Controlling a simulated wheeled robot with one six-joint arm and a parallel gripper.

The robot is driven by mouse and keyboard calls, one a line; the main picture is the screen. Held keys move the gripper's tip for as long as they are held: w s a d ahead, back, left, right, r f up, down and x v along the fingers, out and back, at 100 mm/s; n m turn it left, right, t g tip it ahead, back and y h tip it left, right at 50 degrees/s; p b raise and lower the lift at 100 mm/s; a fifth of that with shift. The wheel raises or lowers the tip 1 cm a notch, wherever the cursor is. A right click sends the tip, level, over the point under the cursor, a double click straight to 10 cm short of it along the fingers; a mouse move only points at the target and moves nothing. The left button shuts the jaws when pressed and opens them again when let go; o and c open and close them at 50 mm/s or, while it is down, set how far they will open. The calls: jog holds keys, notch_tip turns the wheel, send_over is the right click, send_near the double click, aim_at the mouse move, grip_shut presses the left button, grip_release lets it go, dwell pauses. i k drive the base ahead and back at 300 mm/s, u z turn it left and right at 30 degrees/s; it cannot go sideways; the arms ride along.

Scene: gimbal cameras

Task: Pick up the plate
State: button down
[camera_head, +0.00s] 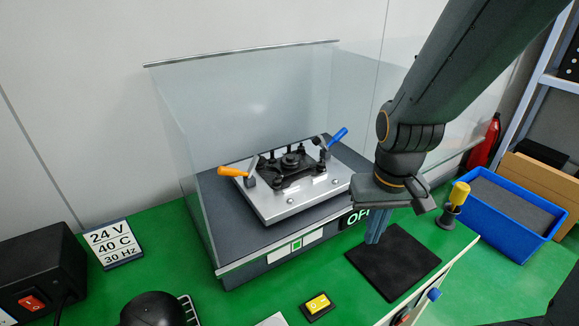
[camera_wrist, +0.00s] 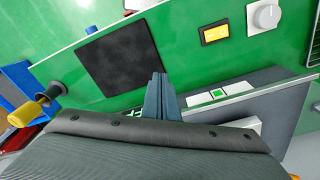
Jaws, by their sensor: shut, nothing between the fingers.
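A flat black square (camera_head: 393,262) lies on the green table, below and right of my gripper in the head view. It also shows in the wrist view (camera_wrist: 118,60). A silver plate (camera_head: 270,207) with a black fixture (camera_head: 290,168) on it sits on the grey machine base. I cannot tell which of these is the task's plate. My gripper (camera_head: 375,238) points down over the edge of the black square nearest the machine. Its blue-grey fingers are together and empty in the wrist view (camera_wrist: 160,82). I cannot tell their exact height above the table.
The machine (camera_head: 225,236) with clear walls stands close left of my gripper. A yellow-handled tool (camera_head: 459,193) and a blue bin (camera_head: 497,235) are on the right. A yellow switch (camera_head: 318,304) is in front.

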aim_at(290, 163)
jog(key=u, duration=0.05)
jog(key=k, duration=1.1)
jog(key=z, duration=0.65)
jog(key=i, duration=1.45)
jog(key=u, duration=0.5)
